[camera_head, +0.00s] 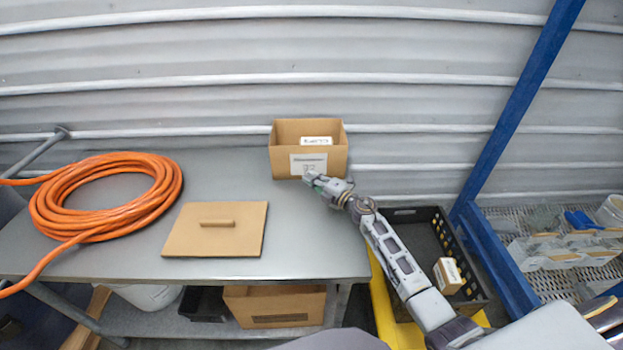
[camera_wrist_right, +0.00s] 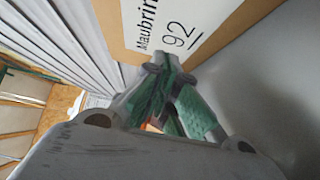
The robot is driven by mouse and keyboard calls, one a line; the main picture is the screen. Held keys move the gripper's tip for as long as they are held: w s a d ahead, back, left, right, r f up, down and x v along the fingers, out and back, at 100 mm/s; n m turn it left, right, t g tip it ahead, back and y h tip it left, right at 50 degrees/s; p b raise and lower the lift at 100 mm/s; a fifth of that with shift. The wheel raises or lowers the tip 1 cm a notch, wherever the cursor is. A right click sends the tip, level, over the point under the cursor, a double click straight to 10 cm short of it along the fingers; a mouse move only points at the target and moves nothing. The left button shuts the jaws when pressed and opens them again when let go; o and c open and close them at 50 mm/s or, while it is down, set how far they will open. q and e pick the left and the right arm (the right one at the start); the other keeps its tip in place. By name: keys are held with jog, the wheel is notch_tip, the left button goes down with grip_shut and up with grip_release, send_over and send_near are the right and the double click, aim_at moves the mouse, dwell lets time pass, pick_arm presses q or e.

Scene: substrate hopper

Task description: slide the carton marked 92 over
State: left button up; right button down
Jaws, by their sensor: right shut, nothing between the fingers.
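The carton marked 92 (camera_head: 284,157) is an open-topped brown box near the back edge of the grey metal table (camera_head: 300,235). A small white-labelled box (camera_head: 316,141) shows inside it. Its front label, reading 92, also shows close up in the right wrist view (camera_wrist_right: 195,22). My right gripper (camera_head: 309,178) is shut and empty, with its fingertips at the carton's front face by the lower part of the label. In the wrist view its green-padded fingers (camera_wrist_right: 168,75) are together right by the label; I cannot tell if they touch it. My left gripper is not in view.
A flat brown lid with a handle (camera_head: 217,243) lies on the table left of my right arm. A coiled orange hose (camera_head: 105,220) covers the table's left. A black crate (camera_head: 420,222) holding a small box (camera_head: 447,275) and a blue post (camera_head: 518,105) stand at right.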

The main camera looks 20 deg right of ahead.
jog(key=shift+s+f, duration=0.15)
jog(key=shift+s+d, duration=0.1)
jog(key=shift+s, duration=0.6)
jog(key=shift+s+d, duration=0.35)
jog(key=shift+d, duration=0.05)
jog(key=shift+v, duration=1.1)
jog(key=shift+b+v, duration=0.35)
jog(key=shift+v, duration=2.55)
jog(key=shift+a, duration=0.1)
jog(key=shift+s, duration=0.1)
